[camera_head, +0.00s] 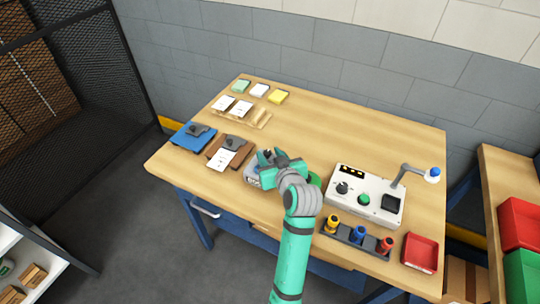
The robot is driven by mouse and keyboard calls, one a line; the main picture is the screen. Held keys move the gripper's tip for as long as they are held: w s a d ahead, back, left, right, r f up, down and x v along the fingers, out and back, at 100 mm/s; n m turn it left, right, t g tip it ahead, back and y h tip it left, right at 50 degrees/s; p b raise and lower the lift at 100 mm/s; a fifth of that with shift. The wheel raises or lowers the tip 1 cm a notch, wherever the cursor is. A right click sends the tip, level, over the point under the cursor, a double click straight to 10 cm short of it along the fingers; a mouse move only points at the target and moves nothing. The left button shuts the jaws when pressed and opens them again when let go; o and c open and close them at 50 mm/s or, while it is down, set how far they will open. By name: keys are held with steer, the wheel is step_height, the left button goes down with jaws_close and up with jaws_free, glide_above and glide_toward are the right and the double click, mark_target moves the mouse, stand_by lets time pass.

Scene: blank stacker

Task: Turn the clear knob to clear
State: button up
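A white control box (349,216) stands on the workbench to the right of my arm. It has a black knob (342,187), a round green control (364,200), a small dark display with yellow marks (352,171) and a dark square panel (390,203). Labels are too small to read, so I cannot tell which control is the clear knob or how it is set. My gripper (268,158) is over the middle of the bench, left of the box and apart from it. It partly hides a grey device (251,174). Its finger opening is unclear.
A jointed arm with a blue tip (432,174) rises at the box's right. A dark rack (343,233) with yellow, blue and red pieces lies in front, beside a red tray (420,252). Cards and holders (223,158) occupy the left. The bench's back middle (345,125) is clear.

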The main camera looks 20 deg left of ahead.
jaws_close()
